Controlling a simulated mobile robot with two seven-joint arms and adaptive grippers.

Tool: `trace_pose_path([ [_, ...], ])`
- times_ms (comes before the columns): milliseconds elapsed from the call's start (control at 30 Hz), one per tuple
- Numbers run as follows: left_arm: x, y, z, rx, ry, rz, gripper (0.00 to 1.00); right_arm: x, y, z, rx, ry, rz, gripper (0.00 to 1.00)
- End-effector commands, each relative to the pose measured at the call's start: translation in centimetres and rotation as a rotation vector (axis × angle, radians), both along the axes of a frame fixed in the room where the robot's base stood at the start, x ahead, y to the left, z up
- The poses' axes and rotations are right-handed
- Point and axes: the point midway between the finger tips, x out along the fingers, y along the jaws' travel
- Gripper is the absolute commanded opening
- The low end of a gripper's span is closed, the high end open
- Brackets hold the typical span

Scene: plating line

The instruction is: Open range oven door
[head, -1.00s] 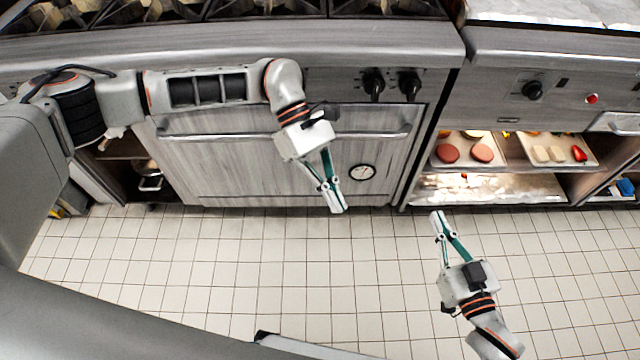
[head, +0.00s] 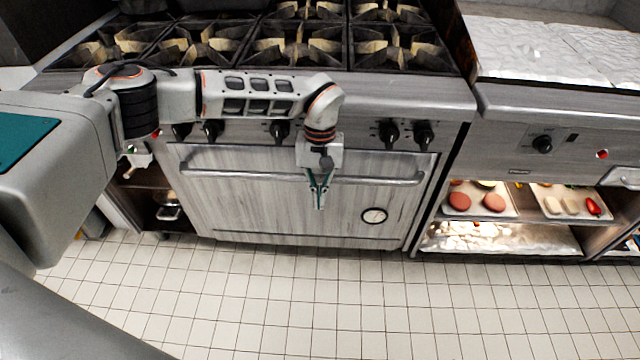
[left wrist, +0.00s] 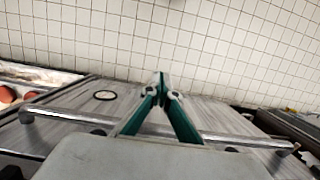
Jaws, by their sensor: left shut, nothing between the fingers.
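The range oven door (head: 240,205) is a grey streaked metal panel, closed, with a round dial (head: 374,216) at its lower right. A long bar handle (head: 230,169) runs across its top. My left gripper (head: 319,205) is shut and empty, pointing down in front of the door, and overlaps the handle's line in the head view. In the left wrist view the gripper (left wrist: 161,80) has its fingertips together past the handle (left wrist: 225,138). I cannot tell whether it touches the handle. My right gripper is out of view.
Black knobs (head: 389,134) line the panel above the door, below burner grates (head: 290,42). To the right, an open shelf holds trays (head: 478,213) of patties and other food. A left shelf holds a pan (head: 168,211). The tiled floor (head: 300,300) in front is clear.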

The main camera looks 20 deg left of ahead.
Motion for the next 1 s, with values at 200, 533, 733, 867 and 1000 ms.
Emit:
trace_pose_path([
  [200,-1.6,-0.5,-3.3,-0.001,0.001,-0.001,0.0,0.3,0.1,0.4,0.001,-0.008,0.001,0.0],
  [533,-3.6,-1.1,-4.7,-0.001,-0.001,0.002,0.0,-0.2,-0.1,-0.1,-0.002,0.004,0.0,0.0],
  [733,-3.7,-1.1,-4.7,-0.001,-0.002,0.001,0.0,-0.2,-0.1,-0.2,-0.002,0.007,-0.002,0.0],
  [867,-3.7,-1.1,-4.7,-0.001,-0.002,0.001,0.0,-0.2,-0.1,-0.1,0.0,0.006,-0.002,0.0],
  [1000,-3.7,-1.1,-4.8,-0.001,-0.001,0.001,0.0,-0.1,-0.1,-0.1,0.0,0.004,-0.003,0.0],
])
